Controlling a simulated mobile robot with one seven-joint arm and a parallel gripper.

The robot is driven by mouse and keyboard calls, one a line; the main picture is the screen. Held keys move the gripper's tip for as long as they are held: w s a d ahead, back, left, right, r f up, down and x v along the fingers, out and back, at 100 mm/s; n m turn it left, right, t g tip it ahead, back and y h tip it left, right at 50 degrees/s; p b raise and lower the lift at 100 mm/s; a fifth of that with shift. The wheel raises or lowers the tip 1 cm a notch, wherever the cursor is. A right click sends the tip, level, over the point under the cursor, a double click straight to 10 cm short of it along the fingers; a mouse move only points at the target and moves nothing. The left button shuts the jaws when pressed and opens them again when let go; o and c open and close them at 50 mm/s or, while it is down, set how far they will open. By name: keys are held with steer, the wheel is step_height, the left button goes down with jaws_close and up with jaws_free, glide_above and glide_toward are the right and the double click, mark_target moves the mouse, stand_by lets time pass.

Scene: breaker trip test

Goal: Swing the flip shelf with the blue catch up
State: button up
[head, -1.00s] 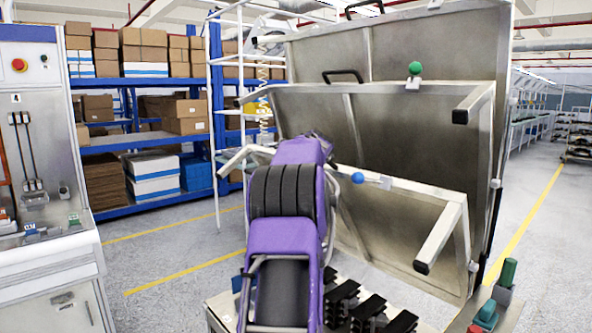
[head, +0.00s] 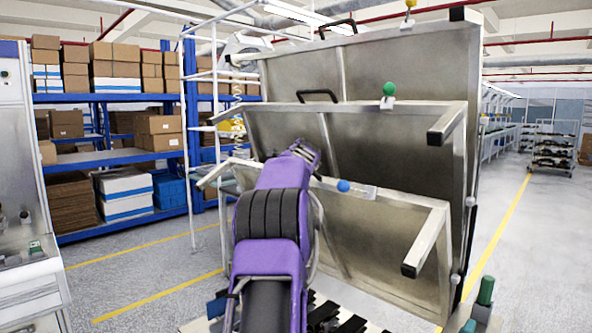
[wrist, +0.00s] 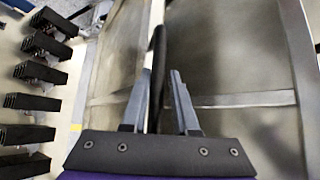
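The flip shelf with the blue catch (head: 385,225) is the lowest, nearest metal panel, tilted up steeply in front of the others in the head view. Its blue ball catch (head: 343,186) sits on its upper edge. My purple arm covers part of the shelf's left side and hides the fingertips in the head view. In the wrist view, my gripper (wrist: 163,78) has its fingers apart beside the metal panel. A dark bar (wrist: 157,50) runs between them, nearer the left finger; I cannot tell whether they touch it.
Behind stand a raised shelf with a green catch (head: 389,89) and a taller one with a yellow catch (head: 410,4). Black blocks (wrist: 38,73) line the bench on the wrist view's left. Open floor lies to the right.

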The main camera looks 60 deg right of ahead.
steer(key=o, duration=0.4)
steer(key=shift+s+d+r, duration=0.25)
steer(key=shift+s+r, duration=0.05)
steer(key=shift+r, duration=0.1)
steer(key=shift+f, duration=0.1)
steer(key=shift+w+f, duration=0.1)
steer(key=shift+a, duration=0.15)
steer(key=b+v, duration=0.3)
steer(key=v, duration=1.4)
steer(key=shift+a, duration=0.15)
